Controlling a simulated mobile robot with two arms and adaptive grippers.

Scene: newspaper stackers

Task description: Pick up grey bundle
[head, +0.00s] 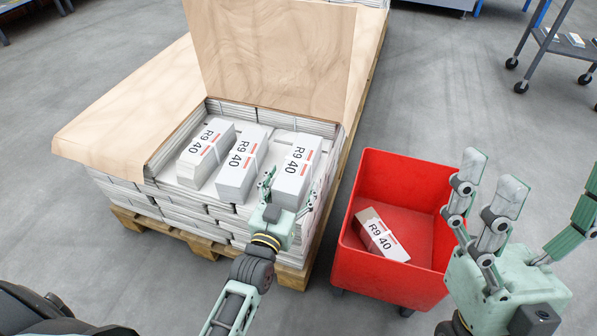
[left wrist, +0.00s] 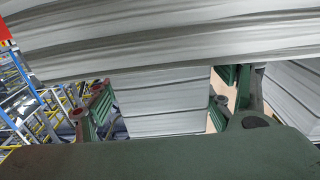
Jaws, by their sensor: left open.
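Three grey-white paper bundles marked "R9 40" lie on top of the stack: a left one (head: 208,148), a middle one (head: 242,165) and a right one (head: 298,165). My left gripper (head: 287,192) is open at the near end of the right bundle, with a finger to each side of that end. Whether the fingers touch it cannot be told. In the left wrist view, the open left gripper (left wrist: 170,100) has grey layered paper (left wrist: 160,85) between and above its fingers. My right gripper (head: 530,180) is open and empty, over the right side of the red bin.
A red bin (head: 350,255) stands right of the pallet (head: 185,232) with one "R9 40" bundle (head: 383,238) inside. A brown cardboard sheet (head: 270,60) stands up behind the bundles. A grey cart (head: 560,45) is at the far right. Open floor lies between.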

